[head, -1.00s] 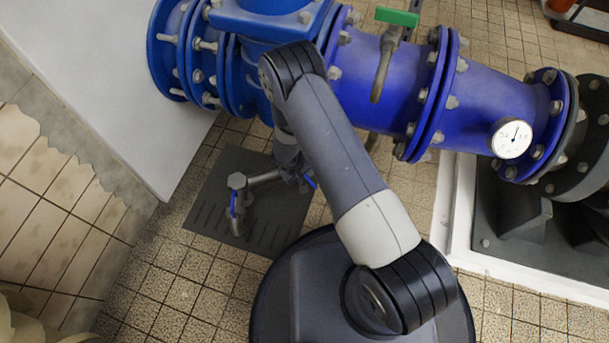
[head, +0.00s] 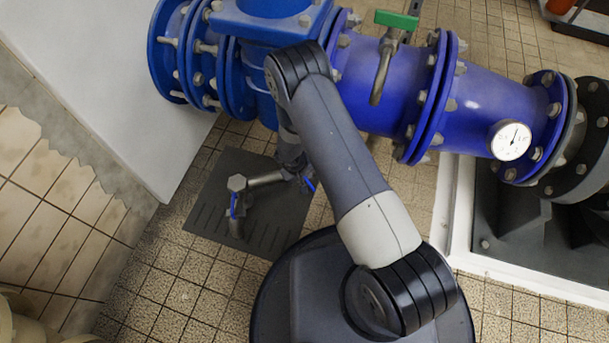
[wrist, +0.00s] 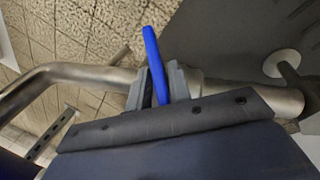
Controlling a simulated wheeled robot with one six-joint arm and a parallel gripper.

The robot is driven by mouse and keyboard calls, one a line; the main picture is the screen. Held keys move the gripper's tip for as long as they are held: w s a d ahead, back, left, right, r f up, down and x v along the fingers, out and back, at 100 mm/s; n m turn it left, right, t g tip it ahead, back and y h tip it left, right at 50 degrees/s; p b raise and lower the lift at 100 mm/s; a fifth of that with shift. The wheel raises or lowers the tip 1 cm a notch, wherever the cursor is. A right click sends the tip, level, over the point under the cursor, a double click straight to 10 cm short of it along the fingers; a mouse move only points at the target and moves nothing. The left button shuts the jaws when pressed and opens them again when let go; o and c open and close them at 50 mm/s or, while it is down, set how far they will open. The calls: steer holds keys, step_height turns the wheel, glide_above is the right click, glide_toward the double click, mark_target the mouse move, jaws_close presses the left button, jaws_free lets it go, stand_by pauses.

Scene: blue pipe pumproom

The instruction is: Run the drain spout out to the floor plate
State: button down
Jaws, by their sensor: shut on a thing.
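The drain spout (head: 265,180) is a bent grey metal pipe. In the head view it runs left from beside my gripper to a corner fitting, then bends towards the bottom, with a thin blue part at the bend. It shows against the dark slotted floor plate (head: 198,210); its height above the plate is unclear. My gripper (head: 295,168) is partly hidden behind my arm. In the wrist view, my gripper (wrist: 158,88) is shut on an upright blue handle (wrist: 154,60), in front of the metal pipe (wrist: 85,74).
A large blue flanged pipe (head: 480,105) with a gauge (head: 510,140) and a green-handled valve (head: 396,19) crosses behind my arm. A white wall (head: 110,75) stands at left. A framed plinth (head: 462,220) is at right. Tiled floor (head: 165,285) is open at lower left.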

steer(key=shift+s+d+r+m+g+y+p, duration=0.1)
steer(key=shift+m+g+y+p, duration=0.1)
steer(key=shift+m+y+p, duration=0.35)
steer(key=shift+r+m+g+y+p, duration=0.1)
steer(key=shift+m+g+y+p, duration=0.2)
steer(key=shift+p, duration=0.45)
steer(key=shift+f+m, duration=0.1)
steer(key=shift+m, duration=0.15)
steer(key=shift+f+m+y+p, duration=0.1)
steer(key=shift+m+y+p, duration=0.5)
steer(key=shift+p, duration=0.3)
steer(key=c, duration=1.5)
jaws_free()
steer(key=shift+f+n+h+b, duration=0.15)
steer(key=shift+n+h+b, duration=0.8)
steer(key=shift+b, duration=0.7)
